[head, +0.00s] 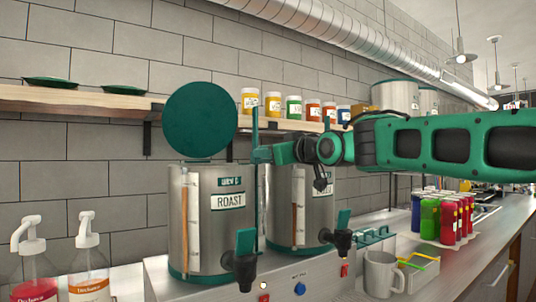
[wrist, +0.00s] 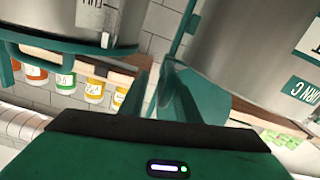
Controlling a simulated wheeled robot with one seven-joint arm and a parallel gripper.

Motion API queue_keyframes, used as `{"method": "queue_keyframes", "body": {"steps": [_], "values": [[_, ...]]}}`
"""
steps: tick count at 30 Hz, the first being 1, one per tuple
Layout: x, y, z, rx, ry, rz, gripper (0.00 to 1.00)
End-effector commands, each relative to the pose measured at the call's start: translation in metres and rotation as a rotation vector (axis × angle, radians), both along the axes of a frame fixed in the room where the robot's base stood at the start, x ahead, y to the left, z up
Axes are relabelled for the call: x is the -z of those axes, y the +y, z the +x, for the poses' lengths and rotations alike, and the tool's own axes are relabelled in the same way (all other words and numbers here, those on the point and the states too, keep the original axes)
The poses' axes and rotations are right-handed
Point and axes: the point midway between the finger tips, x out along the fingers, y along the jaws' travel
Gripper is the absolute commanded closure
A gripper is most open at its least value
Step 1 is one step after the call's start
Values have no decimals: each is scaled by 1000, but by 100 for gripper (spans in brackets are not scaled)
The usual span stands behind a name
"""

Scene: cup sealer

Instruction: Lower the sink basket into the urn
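The left urn (head: 210,240) is a steel cylinder labelled "ROAST" with a teal base; a round teal lid (head: 200,120) stands raised at its top. It also shows in the wrist view (wrist: 255,45). A second steel urn (head: 298,205) stands to its right, partly hidden. My gripper (head: 262,153) is high between the two urns, beside a thin upright teal rod (head: 255,200). The rod shows near my fingers in the wrist view (wrist: 186,30); whether they grip it is unclear. I cannot pick out the sink basket for certain.
A shelf (head: 60,98) behind holds several spice jars (head: 273,105) and green dishes (head: 50,82). Pump bottles (head: 33,265) stand at lower left. A mug (head: 382,273), a white tray (head: 420,250) and several coloured bottles (head: 447,218) occupy the counter at right.

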Motion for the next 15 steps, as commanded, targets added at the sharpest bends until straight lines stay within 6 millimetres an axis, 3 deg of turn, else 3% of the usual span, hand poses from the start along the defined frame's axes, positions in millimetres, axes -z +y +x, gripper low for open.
{"method": "queue_keyframes", "body": {"steps": [8, 15], "values": [[-4, 2, -4, -5, -7, 2, 71], [-5, -14, -28, -2, -9, 2, 71]]}}
